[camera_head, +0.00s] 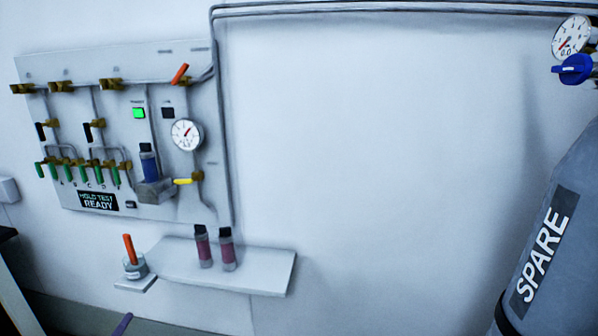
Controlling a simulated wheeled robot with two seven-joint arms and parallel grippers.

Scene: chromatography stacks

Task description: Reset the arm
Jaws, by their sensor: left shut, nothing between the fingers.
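Of my left gripper, only a narrow purplish tip (122,325) seems to show at the bottom edge, left of centre. It looks shut and empty, below and in front of the small wall shelf and apart from it. The rest of that gripper and its arm is out of the picture. My right gripper is not in view.
A grey valve panel (75,105) hangs on the wall at left, with a gauge (187,134) and a lit green indicator (139,113). A white shelf (262,272) holds two dark-capped cartridges (203,247). An orange-handled item (129,249) stands on a small shelf. A grey SPARE cylinder (560,200) stands at right.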

